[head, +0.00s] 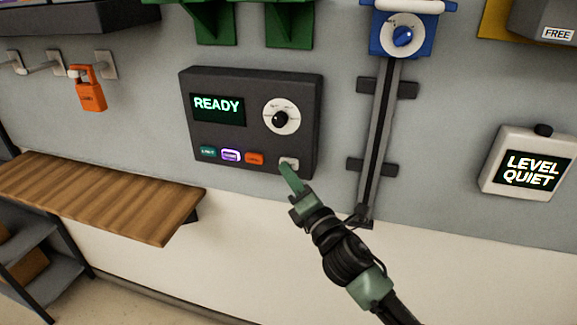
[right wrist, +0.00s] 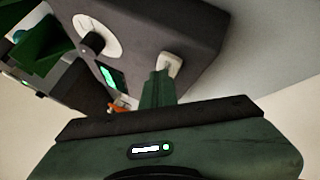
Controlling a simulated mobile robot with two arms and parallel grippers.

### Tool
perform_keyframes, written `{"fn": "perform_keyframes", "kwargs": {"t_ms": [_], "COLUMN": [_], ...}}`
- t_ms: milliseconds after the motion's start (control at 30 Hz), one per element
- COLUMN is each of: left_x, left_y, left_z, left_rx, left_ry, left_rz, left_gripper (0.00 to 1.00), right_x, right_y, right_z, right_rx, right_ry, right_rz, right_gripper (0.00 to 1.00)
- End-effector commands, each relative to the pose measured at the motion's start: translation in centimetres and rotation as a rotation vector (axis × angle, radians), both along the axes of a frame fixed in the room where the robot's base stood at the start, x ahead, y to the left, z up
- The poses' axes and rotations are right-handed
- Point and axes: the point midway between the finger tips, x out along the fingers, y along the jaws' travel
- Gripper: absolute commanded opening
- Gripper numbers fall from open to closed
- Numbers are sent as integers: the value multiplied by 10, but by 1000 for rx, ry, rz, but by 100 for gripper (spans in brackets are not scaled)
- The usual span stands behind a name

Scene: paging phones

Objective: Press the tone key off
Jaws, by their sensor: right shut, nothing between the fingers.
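The dark grey wall panel (head: 250,118) has a screen (head: 218,108) reading "READY" in green and a white dial (head: 281,118) with a black knob. Along its lower edge sit a green key (head: 208,152), a purple key (head: 231,155) with a bright border, an orange key (head: 254,159) and a white key (head: 289,163). The key labels are too small to read surely. My right gripper (head: 288,175) is shut and empty, its tips at the white key. The right wrist view shows the tips (right wrist: 157,78) beside the white key (right wrist: 171,64); I cannot tell whether they touch. My left gripper is out of view.
A wooden shelf (head: 100,190) juts out at lower left. A vertical rail (head: 380,130) with a blue dial unit (head: 402,36) stands right of the panel. A white box (head: 530,163) reads "LEVEL QUIET". An orange padlock (head: 89,90) hangs at left.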

Motion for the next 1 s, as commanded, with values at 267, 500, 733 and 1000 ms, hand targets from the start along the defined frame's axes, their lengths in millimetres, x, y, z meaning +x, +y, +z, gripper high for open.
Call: {"fn": "perform_keyframes", "kwargs": {"t_ms": [267, 500, 733, 1000], "left_x": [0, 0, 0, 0], "left_y": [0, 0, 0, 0], "left_z": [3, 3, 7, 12], "left_rx": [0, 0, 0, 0], "left_ry": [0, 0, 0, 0], "left_rz": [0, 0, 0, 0], "left_gripper": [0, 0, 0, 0], "right_x": [-8, -9, -26, -52], "right_y": [2, 3, 8, 17], "right_z": [0, 0, 0, 0], "right_rx": [0, 0, 0, 1], "right_ry": [0, 1, 1, 1], "right_rz": [-1, -1, 1, 1], "right_gripper": [0, 0, 0, 0]}}
